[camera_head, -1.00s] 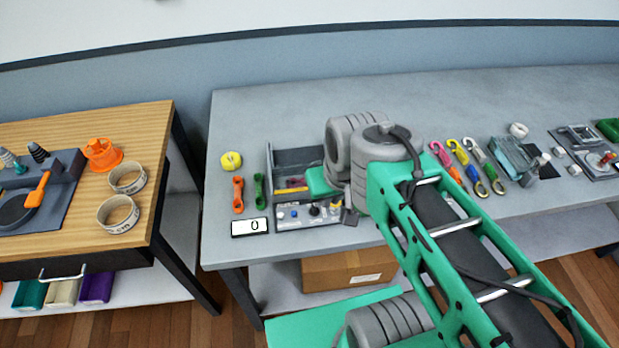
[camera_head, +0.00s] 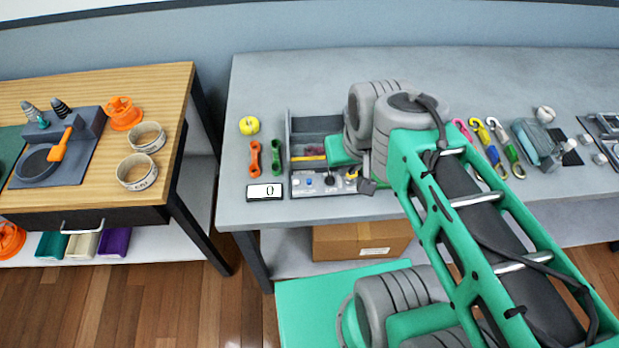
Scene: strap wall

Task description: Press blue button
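A grey control panel (camera_head: 340,188) forms the front of an open grey box on the long grey table. A small blue button (camera_head: 309,183) is on the panel's left part, with a larger dark knob (camera_head: 329,180) to its right. My green and grey arm reaches over the table from the lower right and covers the box's right side. My gripper (camera_head: 367,186) shows only as a small dark piece at the panel's right end, to the right of the blue button. Its fingers are mostly hidden behind my arm.
A white counter display (camera_head: 265,191) reading 0 lies left of the panel. Orange (camera_head: 255,159) and green (camera_head: 276,157) links and a yellow round object (camera_head: 249,125) lie behind it. Several carabiners (camera_head: 490,148) lie right of my arm. A wooden table (camera_head: 100,85) stands at the left.

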